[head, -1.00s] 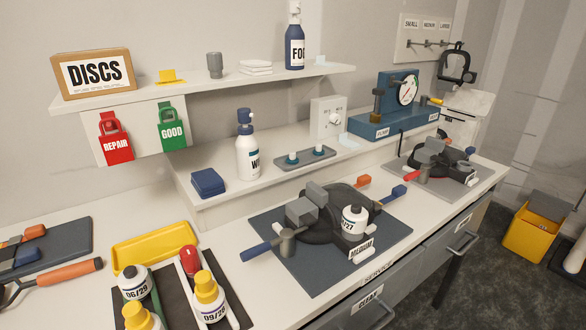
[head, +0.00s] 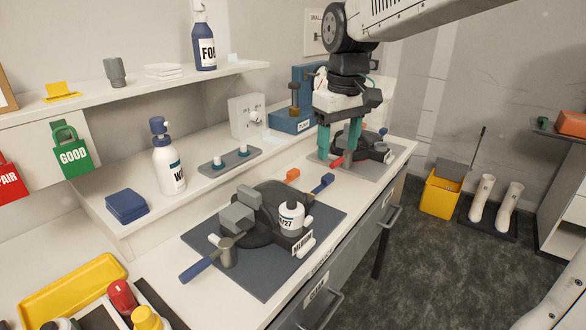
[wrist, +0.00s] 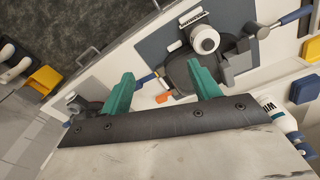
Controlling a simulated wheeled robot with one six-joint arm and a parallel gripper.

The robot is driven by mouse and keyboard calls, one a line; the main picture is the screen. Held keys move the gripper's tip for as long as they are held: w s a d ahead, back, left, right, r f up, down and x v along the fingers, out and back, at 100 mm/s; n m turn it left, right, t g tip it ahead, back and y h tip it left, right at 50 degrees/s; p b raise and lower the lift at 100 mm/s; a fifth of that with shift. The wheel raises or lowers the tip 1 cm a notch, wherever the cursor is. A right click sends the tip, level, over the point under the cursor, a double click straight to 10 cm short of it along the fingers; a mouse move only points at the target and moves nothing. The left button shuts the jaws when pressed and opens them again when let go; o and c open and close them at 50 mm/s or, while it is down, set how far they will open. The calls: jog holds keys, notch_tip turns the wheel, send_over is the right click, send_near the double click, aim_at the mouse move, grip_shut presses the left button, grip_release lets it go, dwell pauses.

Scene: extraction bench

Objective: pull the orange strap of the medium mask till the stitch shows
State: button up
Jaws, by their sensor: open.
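The medium mask (head: 273,197) is a dark shape on the dark mat behind the MEDIUM label (head: 302,243), with a white 27-marked canister (head: 291,217) on it. Its orange strap tab (head: 292,175) sticks out at the far side, beside a blue tab (head: 323,182). My gripper (head: 338,155) is open and empty, its teal fingers pointing down; in the head view it overlaps the farther mask. In the wrist view the orange tab (wrist: 163,98) lies between the two fingers in the picture, with the mask (wrist: 178,72) beyond. No stitch can be made out.
A farther mask (head: 370,147) with a red tab lies on a grey mat. A grey clamp with a blue handle (head: 197,267) stands at the medium mask's near left. A raised shelf with a white pump bottle (head: 167,165) and a small tray (head: 230,160) runs behind.

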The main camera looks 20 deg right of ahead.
jog(key=w+a+f+n, duration=0.15)
jog(key=w+f, duration=0.25)
jog(key=w, duration=1)
jog(key=n, duration=0.2)
send_over(293, 170)
jog(key=shift+g, duration=0.3)
jog(key=f, duration=0.7)
jog(key=shift+s+f, duration=0.2)
jog(key=shift+w+f, duration=0.15)
jog(key=shift+f, duration=3.8)
grip_shut()
jog(key=w+d, duration=0.2)
jog(key=d, duration=0.1)
jog(key=shift+w+d, duration=0.2)
jog(key=shift+d, duration=0.1)
grip_release()
jog(key=shift+a, duration=0.1)
